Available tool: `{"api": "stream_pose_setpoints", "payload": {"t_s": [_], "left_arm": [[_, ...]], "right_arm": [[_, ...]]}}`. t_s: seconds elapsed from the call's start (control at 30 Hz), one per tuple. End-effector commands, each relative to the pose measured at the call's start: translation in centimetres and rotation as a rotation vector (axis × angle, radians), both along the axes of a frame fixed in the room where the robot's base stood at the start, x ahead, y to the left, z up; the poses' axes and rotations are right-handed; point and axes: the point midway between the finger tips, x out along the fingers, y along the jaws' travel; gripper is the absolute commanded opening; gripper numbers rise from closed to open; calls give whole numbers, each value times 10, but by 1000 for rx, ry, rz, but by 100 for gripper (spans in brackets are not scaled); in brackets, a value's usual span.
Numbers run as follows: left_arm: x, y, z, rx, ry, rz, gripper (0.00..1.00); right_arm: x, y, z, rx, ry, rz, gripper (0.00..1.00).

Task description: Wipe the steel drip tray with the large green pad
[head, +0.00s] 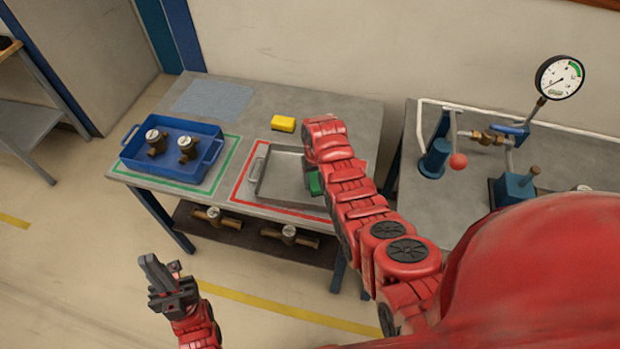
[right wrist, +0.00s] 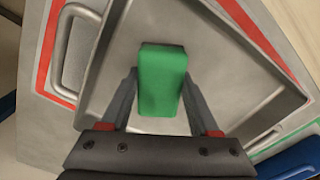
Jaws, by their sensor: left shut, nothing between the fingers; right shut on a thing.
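The steel drip tray (head: 283,176) sits on the table inside a red outline, partly hidden by my right arm in the head view. It also fills much of the right wrist view (right wrist: 225,80). The green pad (right wrist: 162,80) is held between the fingers of my right gripper (right wrist: 162,100), over the tray floor. Whether the pad touches the floor I cannot tell. Only a bit of the pad (head: 315,183) shows in the head view. My left gripper (head: 160,275) is shut and empty, in front of the table and well away from the tray.
A blue tray (head: 203,172) with two brass meters stands in a green outline at left. A yellow block (head: 283,123) lies behind the steel tray. A grey mat (head: 212,99) lies at the back left. A second bench (head: 450,205) at right carries a gauge (head: 558,77).

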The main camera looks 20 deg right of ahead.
Motion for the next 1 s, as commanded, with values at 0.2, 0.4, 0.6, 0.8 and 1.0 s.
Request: {"api": "stream_pose_setpoints", "payload": {"t_s": [0.2,0.4,0.6,0.8,1.0], "left_arm": [[0,0,-8,0,0,0,0],[0,0,-22,0,0,0,0],[0,0,-34,0,0,0,0],[0,0,-33,0,0,0,0],[0,0,-30,0,0,0,0]], "right_arm": [[1,3,-4,1,-1,1,10],[8,17,-9,2,1,3,10],[17,32,-9,3,0,3,10],[17,34,-7,3,1,2,10],[16,34,-4,3,3,2,10]]}}
